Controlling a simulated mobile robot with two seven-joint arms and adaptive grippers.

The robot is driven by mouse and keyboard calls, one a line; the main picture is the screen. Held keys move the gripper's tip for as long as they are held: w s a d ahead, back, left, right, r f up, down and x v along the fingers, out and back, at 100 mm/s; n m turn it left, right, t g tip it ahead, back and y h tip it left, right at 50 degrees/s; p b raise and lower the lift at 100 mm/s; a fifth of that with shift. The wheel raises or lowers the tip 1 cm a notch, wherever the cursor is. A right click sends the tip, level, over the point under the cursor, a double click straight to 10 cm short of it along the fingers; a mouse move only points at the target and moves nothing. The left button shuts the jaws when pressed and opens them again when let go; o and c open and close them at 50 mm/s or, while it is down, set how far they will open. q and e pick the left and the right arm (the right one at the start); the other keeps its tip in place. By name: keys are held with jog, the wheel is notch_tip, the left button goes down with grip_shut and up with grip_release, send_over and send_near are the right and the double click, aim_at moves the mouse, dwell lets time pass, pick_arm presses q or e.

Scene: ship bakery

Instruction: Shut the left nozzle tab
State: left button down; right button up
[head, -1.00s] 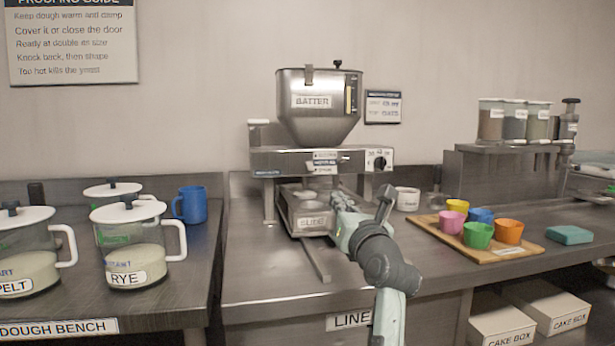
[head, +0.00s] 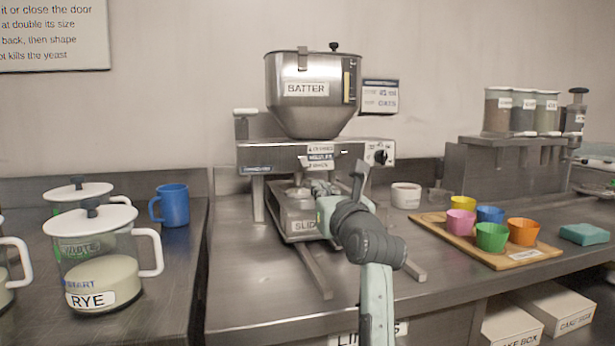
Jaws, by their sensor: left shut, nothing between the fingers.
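The steel batter depositor (head: 310,90) stands on the line bench, with a hopper marked BATTER above a front bar. Small stacked labels (head: 320,157) sit at the middle of the bar. The nozzles and the left nozzle tab are too small or hidden to make out, so I cannot tell how the tab stands. My left gripper (head: 319,187) is shut and empty, low under the bar above the slide tray (head: 297,226). My own wrist partly covers it, and I cannot tell whether it touches anything. My right gripper is not in view.
A knob (head: 380,157) sits at the bar's right end. A white pot (head: 406,196) stands behind right. A wooden board (head: 450,246) with several coloured cups lies to the right. A blue mug (head: 171,205) and lidded dough jars (head: 98,285) stand left. The bench front is clear.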

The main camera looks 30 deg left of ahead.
aim_at(305, 163)
pick_arm(q)
jog(key=p+x, duration=0.1)
jog(key=x, duration=0.8)
jog(key=shift+a+p, duration=0.15)
jog(key=shift+p, duration=0.25)
jog(key=shift+w+a, duration=0.3)
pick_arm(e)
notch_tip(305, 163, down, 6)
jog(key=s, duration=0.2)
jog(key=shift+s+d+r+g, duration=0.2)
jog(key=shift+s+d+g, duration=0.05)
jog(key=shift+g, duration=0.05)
pick_arm(q)
jog(key=shift+w, duration=0.1)
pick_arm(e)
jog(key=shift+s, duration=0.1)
